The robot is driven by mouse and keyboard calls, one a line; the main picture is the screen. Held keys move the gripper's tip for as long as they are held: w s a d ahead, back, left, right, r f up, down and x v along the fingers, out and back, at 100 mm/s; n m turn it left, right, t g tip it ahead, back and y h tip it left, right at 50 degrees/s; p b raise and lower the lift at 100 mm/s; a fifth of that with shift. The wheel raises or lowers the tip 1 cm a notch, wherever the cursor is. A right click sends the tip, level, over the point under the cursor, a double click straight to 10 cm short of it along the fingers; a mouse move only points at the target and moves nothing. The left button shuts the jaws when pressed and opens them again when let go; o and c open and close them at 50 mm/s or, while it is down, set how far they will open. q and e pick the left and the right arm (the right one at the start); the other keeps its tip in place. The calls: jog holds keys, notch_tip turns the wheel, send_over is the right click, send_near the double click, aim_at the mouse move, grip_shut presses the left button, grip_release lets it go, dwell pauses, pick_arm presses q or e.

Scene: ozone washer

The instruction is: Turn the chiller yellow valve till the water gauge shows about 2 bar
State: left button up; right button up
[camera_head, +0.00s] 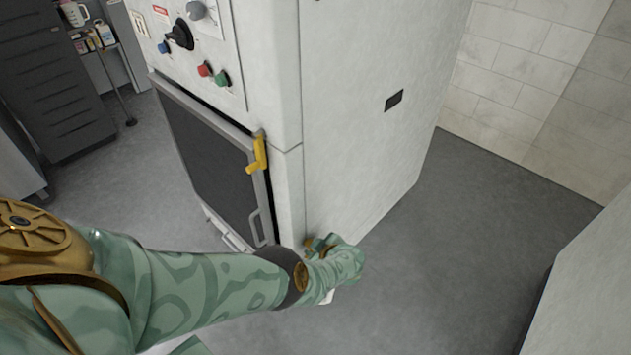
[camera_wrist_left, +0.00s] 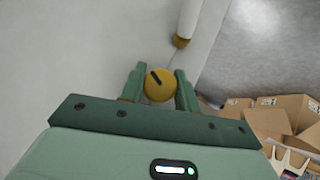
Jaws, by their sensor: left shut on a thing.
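The yellow valve (camera_wrist_left: 159,85) shows in the left wrist view as a round knob with a dark slot or bar on its face. My left gripper (camera_wrist_left: 160,92) has one finger on each side of the knob and is shut on it. In the head view my left arm reaches in from the left, and its gripper (camera_head: 332,250) is low against the machine's side; the arm hides most of the valve there. A water gauge cannot be made out in either view. My right gripper is not in view.
The white machine (camera_head: 345,100) has a dark door with a yellow handle (camera_head: 258,155) and several knobs above. A white pipe (camera_wrist_left: 190,18) with a brass-coloured end is close beyond the valve. Cardboard boxes (camera_wrist_left: 285,112) lie at the wrist view's right. Grey floor (camera_head: 470,220) is clear.

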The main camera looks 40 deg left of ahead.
pick_arm(q)
jog(key=shift+f+m+g+b, duration=0.15)
jog(key=shift+m+g+b, duration=0.25)
jog(key=shift+g+b, duration=0.25)
jog(key=shift+g, duration=0.45)
jog(key=shift+m, duration=0.3)
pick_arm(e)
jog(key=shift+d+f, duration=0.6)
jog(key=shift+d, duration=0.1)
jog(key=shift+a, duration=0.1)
pick_arm(q)
jog(key=o, duration=1)
jog(key=shift+c, duration=0.2)
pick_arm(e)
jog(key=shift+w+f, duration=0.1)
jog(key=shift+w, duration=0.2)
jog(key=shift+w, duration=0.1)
